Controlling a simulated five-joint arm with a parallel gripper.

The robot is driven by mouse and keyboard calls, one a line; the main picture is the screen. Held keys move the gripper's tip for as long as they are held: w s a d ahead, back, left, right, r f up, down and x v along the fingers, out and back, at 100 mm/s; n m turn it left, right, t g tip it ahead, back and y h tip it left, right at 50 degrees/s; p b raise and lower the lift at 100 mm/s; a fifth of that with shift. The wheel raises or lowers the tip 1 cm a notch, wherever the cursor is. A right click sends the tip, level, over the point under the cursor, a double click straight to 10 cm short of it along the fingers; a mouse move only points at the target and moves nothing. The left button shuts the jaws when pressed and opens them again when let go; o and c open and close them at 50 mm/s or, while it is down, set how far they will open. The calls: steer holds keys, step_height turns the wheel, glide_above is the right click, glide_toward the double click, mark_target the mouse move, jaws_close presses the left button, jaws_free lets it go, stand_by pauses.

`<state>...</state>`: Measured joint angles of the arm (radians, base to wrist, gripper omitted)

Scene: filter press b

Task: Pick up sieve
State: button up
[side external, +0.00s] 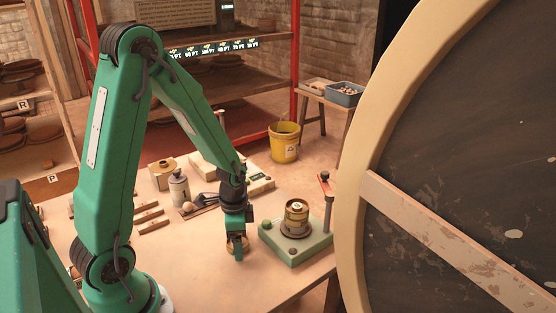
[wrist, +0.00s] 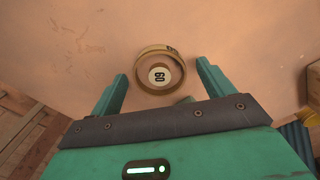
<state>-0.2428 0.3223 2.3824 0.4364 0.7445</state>
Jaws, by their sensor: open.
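In the wrist view the sieve (wrist: 159,74) lies on the tabletop between the two green fingers of my gripper (wrist: 161,70), with a gap on each side. In the side view my gripper (side external: 237,250) points down over the sieve (side external: 230,246), low at the table. A finger hides part of the sieve there. My gripper is open and holds nothing.
A green press base (side external: 296,243) with a brass cylinder (side external: 297,215) and an upright post stands just right of my gripper. A grey jar (side external: 179,188) and wooden strips (side external: 152,215) lie to the left. A large round wheel (side external: 455,150) fills the right side.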

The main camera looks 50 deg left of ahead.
stand_by(0.4)
steer(key=c, duration=1.1)
steer(key=shift+r, duration=0.2)
steer(key=shift+r, duration=0.85)
steer(key=shift+s+d+r, duration=0.1)
steer(key=shift+d+r, duration=0.05)
steer(key=shift+r, duration=0.45)
steer(key=shift+d+r, duration=0.15)
steer(key=shift+r, duration=0.45)
steer(key=s+d+r, duration=0.1)
steer(key=d+r, duration=0.1)
steer(key=d, duration=0.1)
steer(key=s+d+r, duration=0.1)
steer(key=d+r, duration=0.1)
steer(key=d, duration=0.2)
steer(key=s+d+r, duration=0.1)
steer(key=d+r, duration=0.1)
steer(key=d, duration=0.1)
steer(key=shift+s+d+r, duration=0.1)
steer(key=shift+d+r, duration=0.15)
